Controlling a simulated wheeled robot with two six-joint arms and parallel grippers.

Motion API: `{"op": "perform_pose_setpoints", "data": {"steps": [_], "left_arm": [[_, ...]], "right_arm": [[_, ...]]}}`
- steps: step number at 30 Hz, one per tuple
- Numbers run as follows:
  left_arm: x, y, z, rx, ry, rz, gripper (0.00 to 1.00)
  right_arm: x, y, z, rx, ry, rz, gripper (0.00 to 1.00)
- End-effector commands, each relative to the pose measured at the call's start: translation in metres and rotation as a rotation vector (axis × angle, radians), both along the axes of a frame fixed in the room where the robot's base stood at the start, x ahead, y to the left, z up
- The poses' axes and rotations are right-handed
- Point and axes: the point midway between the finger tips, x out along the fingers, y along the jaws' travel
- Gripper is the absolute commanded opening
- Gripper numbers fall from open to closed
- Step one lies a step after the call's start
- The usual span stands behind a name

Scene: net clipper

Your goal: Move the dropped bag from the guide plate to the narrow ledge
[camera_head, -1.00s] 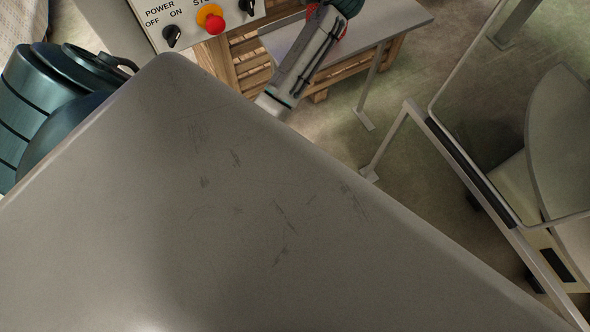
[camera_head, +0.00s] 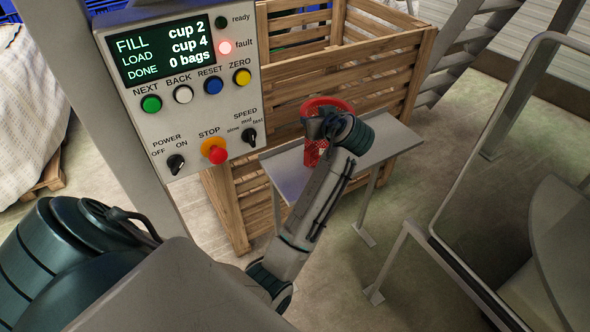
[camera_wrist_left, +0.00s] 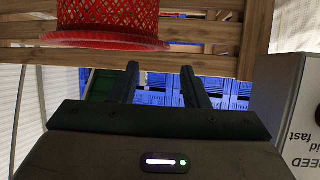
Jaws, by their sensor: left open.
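A red mesh piece with a wide red rim (camera_head: 327,104) shows at a grey plate on legs (camera_head: 392,150), partly hidden by my left gripper (camera_head: 314,124). In the left wrist view the red mesh (camera_wrist_left: 108,14) and its rim (camera_wrist_left: 105,41) lie just beyond the fingers, at the top left. I cannot tell whether this is the bag. My left gripper (camera_wrist_left: 160,82) is open, its two fingers apart with nothing between them. I cannot tell which surface is the guide plate or the narrow ledge. My right gripper is not in view.
A control panel (camera_head: 185,85) stands left of my arm, with a red light lit beside "fault" and "0 bags" displayed. A slatted wooden crate (camera_head: 340,68) stands behind the grey plate. A framed clear panel (camera_head: 500,150) is at right. Blue crates (camera_wrist_left: 240,95) show beyond the fingers.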

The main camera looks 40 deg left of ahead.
Motion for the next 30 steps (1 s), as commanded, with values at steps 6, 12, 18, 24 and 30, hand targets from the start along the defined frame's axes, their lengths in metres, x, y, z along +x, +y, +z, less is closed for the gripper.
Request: {"op": "perform_pose_setpoints", "data": {"steps": [6, 12, 18, 24, 30], "left_arm": [[-0.018, -0.031, 0.020, -0.003, -0.003, -0.001, 0.41], [-0.026, -0.043, 0.025, 0.000, 0.000, -0.001, 0.41], [-0.027, -0.044, 0.026, 0.001, -0.001, 0.000, 0.41], [-0.027, -0.044, 0.025, 0.001, -0.001, 0.000, 0.41], [-0.027, -0.044, 0.025, 0.001, -0.001, 0.000, 0.41]], "right_arm": [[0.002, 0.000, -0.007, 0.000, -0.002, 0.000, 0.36], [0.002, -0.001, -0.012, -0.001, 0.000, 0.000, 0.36], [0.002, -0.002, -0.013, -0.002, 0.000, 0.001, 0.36], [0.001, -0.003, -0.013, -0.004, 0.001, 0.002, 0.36], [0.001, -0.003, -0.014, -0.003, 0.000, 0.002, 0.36]]}}
